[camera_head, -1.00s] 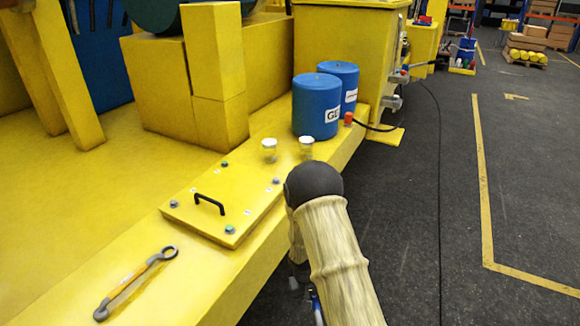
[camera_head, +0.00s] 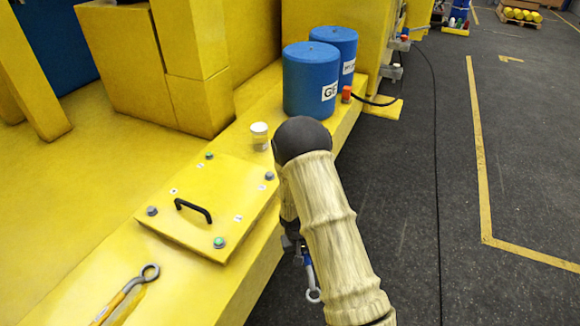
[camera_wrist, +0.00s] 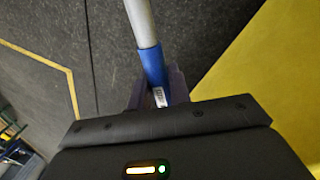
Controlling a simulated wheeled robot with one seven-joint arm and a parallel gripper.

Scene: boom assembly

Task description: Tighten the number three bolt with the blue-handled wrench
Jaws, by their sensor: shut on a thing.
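My gripper (camera_wrist: 158,88) is shut on the blue-handled wrench (camera_wrist: 150,62), whose blue grip and grey shaft show in the wrist view. In the head view the wrench (camera_head: 313,294) hangs below my arm, its ring end over the dark floor beside the yellow boom. My gripper (camera_head: 292,242) is partly hidden behind my arm there. A yellow cover plate (camera_head: 190,230) with a black handle lies left of my arm. It has a bolt at the far corner (camera_head: 209,155), right corner (camera_head: 269,176), left corner (camera_head: 152,211) and near corner (camera_head: 219,242). Their number labels are too small to read.
A yellow-handled wrench (camera_head: 128,292) lies on the boom at the near left. A white-capped jar (camera_head: 259,136) stands beyond the plate. Two blue drums, one in front (camera_head: 310,85) and one behind (camera_head: 342,48), stand farther back. The floor (camera_head: 410,220) to the right is clear.

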